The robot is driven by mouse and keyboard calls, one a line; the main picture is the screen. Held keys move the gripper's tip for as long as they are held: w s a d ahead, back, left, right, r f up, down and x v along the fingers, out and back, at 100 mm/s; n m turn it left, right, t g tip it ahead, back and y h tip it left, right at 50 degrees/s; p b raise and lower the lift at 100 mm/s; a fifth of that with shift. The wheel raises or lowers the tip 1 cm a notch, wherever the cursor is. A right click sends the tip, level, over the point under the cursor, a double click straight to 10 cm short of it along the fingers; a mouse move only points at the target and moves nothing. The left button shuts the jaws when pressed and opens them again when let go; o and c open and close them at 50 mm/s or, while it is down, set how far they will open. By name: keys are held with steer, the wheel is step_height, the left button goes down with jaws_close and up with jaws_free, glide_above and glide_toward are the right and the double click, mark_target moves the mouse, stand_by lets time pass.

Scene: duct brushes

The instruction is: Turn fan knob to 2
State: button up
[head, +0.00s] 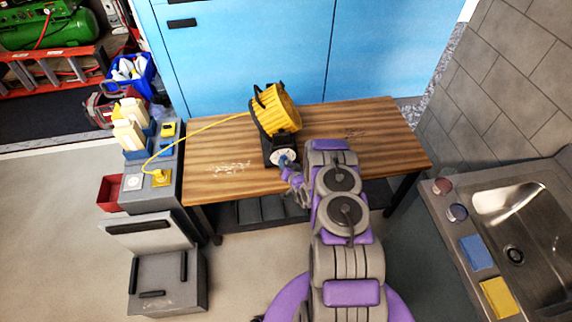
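The fan (277,109) has a yellow round housing on a black base and stands on the wooden table (220,165). A pale round dial (284,154) shows on the front of its base, facing me. The knob itself and its number marks are too small or covered to make out. My gripper (288,164) is at the front of this dial, at the knob's place. It looks to be at or touching the knob, but I cannot tell whether its fingers are closed around it.
A yellow cord (198,130) runs from the fan left to a plug (160,178) on a grey cabinet (152,197). A sink (525,225) with sponges stands at the right. Blue cabinets (245,50) are behind the table. The table's right half is clear.

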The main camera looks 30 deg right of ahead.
steer(key=p+v, duration=0.1)
steer(key=v, duration=1.5)
steer(key=shift+s+p, duration=0.35)
steer(key=shift+p, duration=0.05)
steer(key=shift+w+r, duration=0.1)
steer(key=shift+r, duration=0.05)
steer(key=w+r+n+g, duration=0.4)
steer(key=r+g, duration=0.1)
steer(key=r, duration=0.4)
steer(key=s+a+r+n+g+b, duration=0.1)
steer(key=s+a+r+g, duration=0.15)
steer(key=r, duration=0.45)
steer(key=s+a+r+g, duration=0.1)
steer(key=s+r+g, duration=0.1)
steer(key=s+r, duration=0.3)
steer(key=s+a+r+g, duration=0.2)
steer(key=s+a+r, duration=0.3)
steer(key=s, duration=0.5)
steer(key=s+a+r+n+g, duration=0.1)
steer(key=s+a+r+g, duration=0.1)
steer(key=s+a+r, duration=0.3)
steer(key=s+a+r+n+g+y+b, duration=0.1)
steer(key=s+a+r+g, duration=0.1)
steer(key=s+a+r, duration=0.3)
steer(key=s+r, duration=0.4)
steer(key=s, duration=0.6)
steer(key=shift+r, duration=0.25)
